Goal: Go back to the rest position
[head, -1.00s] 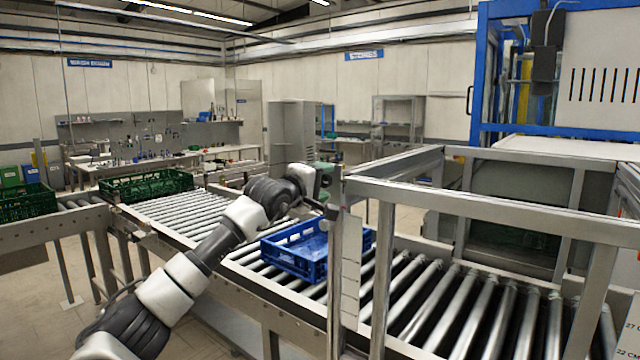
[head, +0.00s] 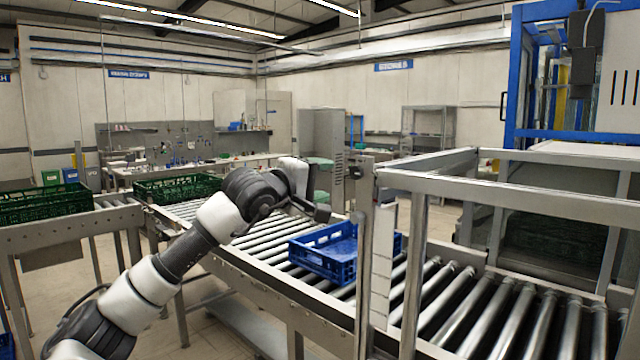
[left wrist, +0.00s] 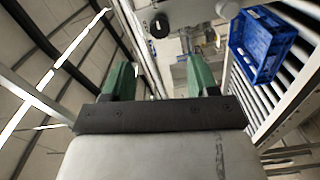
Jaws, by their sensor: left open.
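My left arm reaches in from the lower left of the head view, over the near side of the roller conveyor. My left gripper (left wrist: 160,78) shows in the left wrist view with two green fingers wide apart and nothing between them. In the head view the gripper is mostly hidden behind my wrist. A blue crate (head: 322,262) sits on the rollers just beyond and to the right of my wrist, apart from the gripper. It also shows in the left wrist view (left wrist: 262,40) at the upper right. My right gripper is not in view.
The roller conveyor (head: 275,248) runs from the back left to the front right. A metal frame (head: 500,200) with posts stands around its right part. Green crates stand at the left, one (head: 180,188) on the conveyor's far end. Workbenches line the back wall.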

